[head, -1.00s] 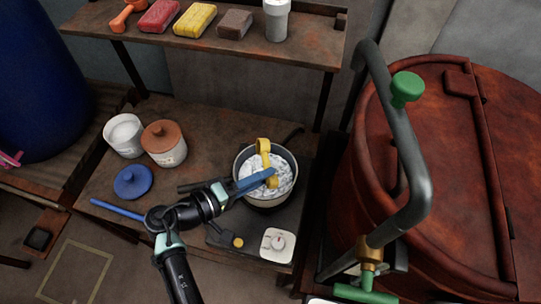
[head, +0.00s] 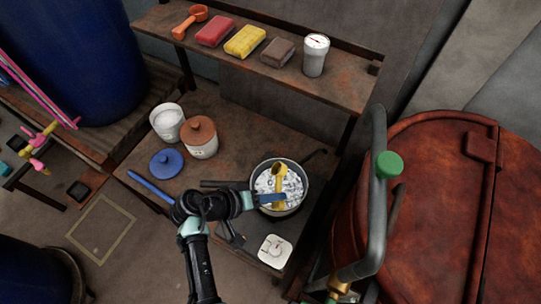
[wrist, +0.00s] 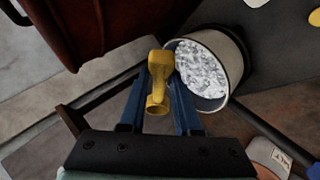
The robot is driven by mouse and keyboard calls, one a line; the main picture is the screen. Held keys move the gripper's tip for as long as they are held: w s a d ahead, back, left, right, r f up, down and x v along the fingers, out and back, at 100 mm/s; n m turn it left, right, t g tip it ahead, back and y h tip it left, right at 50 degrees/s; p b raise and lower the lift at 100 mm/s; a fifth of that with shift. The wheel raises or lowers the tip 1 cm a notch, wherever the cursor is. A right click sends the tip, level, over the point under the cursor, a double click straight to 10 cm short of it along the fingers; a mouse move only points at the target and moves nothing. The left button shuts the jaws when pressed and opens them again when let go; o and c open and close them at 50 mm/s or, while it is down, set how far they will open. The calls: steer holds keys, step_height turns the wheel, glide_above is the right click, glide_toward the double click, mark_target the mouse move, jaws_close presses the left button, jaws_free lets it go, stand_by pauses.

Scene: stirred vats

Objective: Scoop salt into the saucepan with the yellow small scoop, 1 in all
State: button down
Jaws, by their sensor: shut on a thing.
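My gripper (head: 272,199) is shut on the yellow small scoop (head: 279,173), which shows between the blue fingers in the wrist view (wrist: 158,75). In the head view the scoop appears over the saucepan (head: 303,198). The wrist view shows it in front of the pan's near side, overlapping the rim (wrist: 238,55). I cannot tell what the scoop's bowl holds. The pan contains a white and grey mass (wrist: 200,70). An open white jar (head: 167,123) with white contents stands at the back left of the table. Beside it is a jar with a brown lid (head: 200,138); its label is too small to read surely.
A blue lid (head: 166,163) and a blue stick (head: 150,186) lie on the left of the table. A white dial unit (head: 274,251) is at the front. A large rusty vat (head: 430,220) stands right.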

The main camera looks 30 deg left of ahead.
steer(key=g+y+p, duration=0.1)
steer(key=y+p, duration=0.1)
steer(key=d+r+m+g+y+p, duration=0.1)
steer(key=y+p, duration=0.1)
steer(key=p, duration=0.1)
steer(key=shift+w+d+r+g+y+p, duration=0.1)
steer(key=shift+w+d+g+y+p, duration=0.1)
steer(key=shift+g+y+p, duration=0.15)
steer(key=shift+w+d+f+m+g+y+p, duration=0.15)
steer(key=shift+m+g+y+p, duration=0.15)
steer(key=shift+y, duration=0.5)
steer(key=shift+a+f+m+g+y+p, duration=0.15)
steer(key=shift+m+g+y+p, duration=0.2)
steer(key=shift+y, duration=0.4)
steer(key=shift+d, duration=0.1)
